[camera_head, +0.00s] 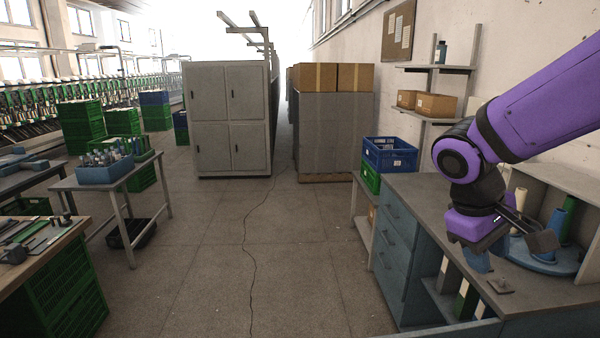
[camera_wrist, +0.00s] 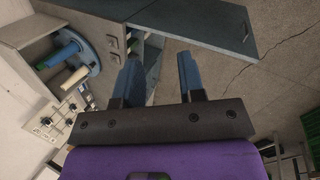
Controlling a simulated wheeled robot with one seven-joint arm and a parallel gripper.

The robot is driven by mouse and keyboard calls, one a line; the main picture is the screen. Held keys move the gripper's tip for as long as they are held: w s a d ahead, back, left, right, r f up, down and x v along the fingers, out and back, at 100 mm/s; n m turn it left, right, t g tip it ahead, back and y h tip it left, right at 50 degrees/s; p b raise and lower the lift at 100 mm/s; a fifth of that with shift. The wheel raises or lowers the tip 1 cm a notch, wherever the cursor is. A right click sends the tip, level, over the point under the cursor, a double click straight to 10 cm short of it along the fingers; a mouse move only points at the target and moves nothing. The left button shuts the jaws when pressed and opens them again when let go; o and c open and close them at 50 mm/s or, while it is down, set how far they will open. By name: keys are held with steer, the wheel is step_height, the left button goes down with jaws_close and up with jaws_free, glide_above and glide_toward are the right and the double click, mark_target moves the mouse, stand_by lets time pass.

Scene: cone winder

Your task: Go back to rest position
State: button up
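My purple arm reaches in from the right in the head view. My gripper (camera_head: 508,254) hangs over the grey workbench (camera_head: 420,190) at the right, in front of a blue round stand (camera_head: 545,262). In the wrist view my gripper (camera_wrist: 158,72) has its two blue fingers apart. Nothing shows held between them; bench front and floor show past the gap. The stand carries a cream cone (camera_head: 520,198), a blue cone (camera_head: 555,222) and a green cone (camera_head: 570,215). My gripper partly hides the stand in the head view. The stand also shows at upper left in the wrist view (camera_wrist: 92,50).
Wall shelves (camera_head: 436,67) with boxes stand behind the bench, near my arm. Blue and green crates (camera_head: 390,154) sit at the bench's far end. A grey cabinet (camera_head: 228,118) stands ahead. Work tables (camera_head: 110,180) line the left. The middle floor (camera_head: 270,240) is clear.

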steer(key=s+r+m+t+y, duration=0.4)
steer(key=s+r, duration=0.4)
steer(key=s, duration=0.2)
steer(key=shift+d+r+t+y, duration=0.3)
steer(key=shift+d+t, duration=0.15)
steer(key=shift+t, duration=0.35)
